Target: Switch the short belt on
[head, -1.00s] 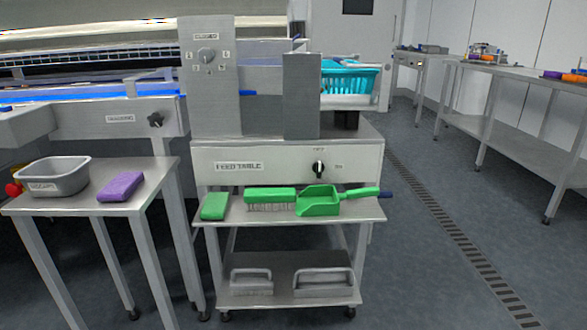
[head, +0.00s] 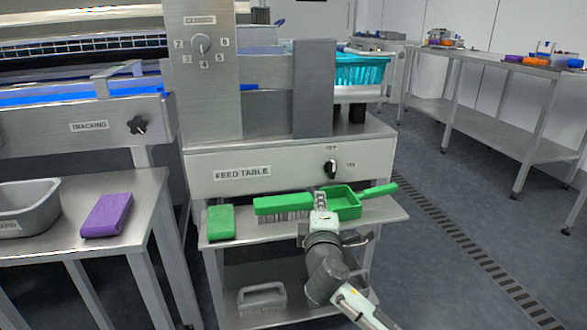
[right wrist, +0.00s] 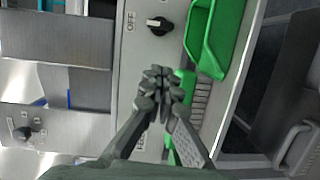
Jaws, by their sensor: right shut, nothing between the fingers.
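The short belt's black rotary switch (head: 331,168) sits on the front panel marked FEED TABLE (head: 241,173), between the OFF and ON marks. It also shows in the right wrist view (right wrist: 160,25), beside the word OFF; its pointer has a white mark. My right gripper (head: 320,196) is shut and empty, in front of and below the switch, over the green brush and dustpan. In the right wrist view its fingertips (right wrist: 162,80) are together, apart from the switch. My left gripper is not in view.
A green dustpan (head: 345,203), brush (head: 282,204) and green block (head: 221,222) lie on the shelf below the panel. A TRACKING knob (head: 137,125) and a numbered dial (head: 201,44) are nearby. A purple block (head: 107,215) lies on the left table.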

